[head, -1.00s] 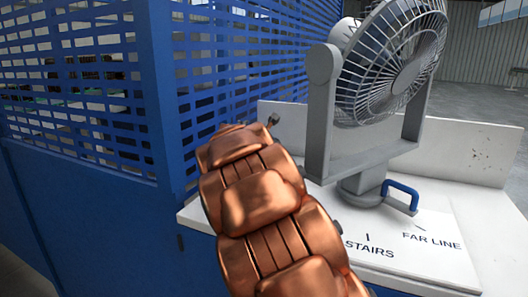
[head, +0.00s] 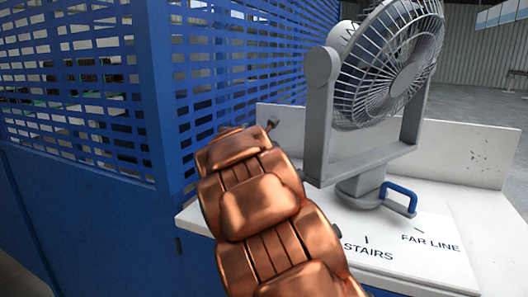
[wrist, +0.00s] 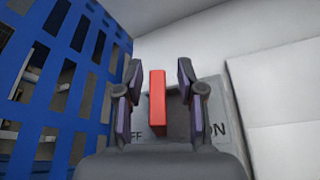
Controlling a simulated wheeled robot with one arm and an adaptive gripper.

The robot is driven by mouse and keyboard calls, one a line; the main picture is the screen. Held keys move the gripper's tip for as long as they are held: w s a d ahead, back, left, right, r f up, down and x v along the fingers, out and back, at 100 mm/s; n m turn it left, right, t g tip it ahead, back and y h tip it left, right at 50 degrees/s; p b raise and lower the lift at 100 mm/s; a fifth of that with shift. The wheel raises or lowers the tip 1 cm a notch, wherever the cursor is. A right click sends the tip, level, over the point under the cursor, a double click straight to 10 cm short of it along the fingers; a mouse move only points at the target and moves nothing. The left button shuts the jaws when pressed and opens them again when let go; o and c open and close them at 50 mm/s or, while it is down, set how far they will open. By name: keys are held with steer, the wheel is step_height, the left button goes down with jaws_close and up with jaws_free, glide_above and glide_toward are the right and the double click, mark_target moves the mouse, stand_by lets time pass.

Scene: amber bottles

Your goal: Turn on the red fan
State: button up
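A red lever (wrist: 157,100) stands up from a grey switch plate (wrist: 216,100) in the wrist view. The plate reads ON at the right, and a partly covered label ending in FF shows at the left. My gripper (wrist: 159,72) is open, with one finger on each side of the lever and a gap on both sides. The lever leans toward neither label clearly. In the head view a grey caged fan (head: 388,75) stands on a white bench, with a blue handle (head: 400,192) at its base. My copper-coloured arm hides the switch and most of my gripper there.
A blue slatted partition (head: 80,80) runs along the left, close to my arm, and also fills the left of the wrist view (wrist: 60,60). The white bench (head: 440,270) carries labels STAIRS and FAR LINE. A low white back panel (head: 465,150) stands behind the fan.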

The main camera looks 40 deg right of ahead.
steer(key=shift+a+r, duration=0.1)
steer(key=v, duration=1.1)
steer(key=shift+s+a+r, duration=0.15)
steer(key=shift+s+a, duration=0.1)
steer(key=shift+s, duration=0.05)
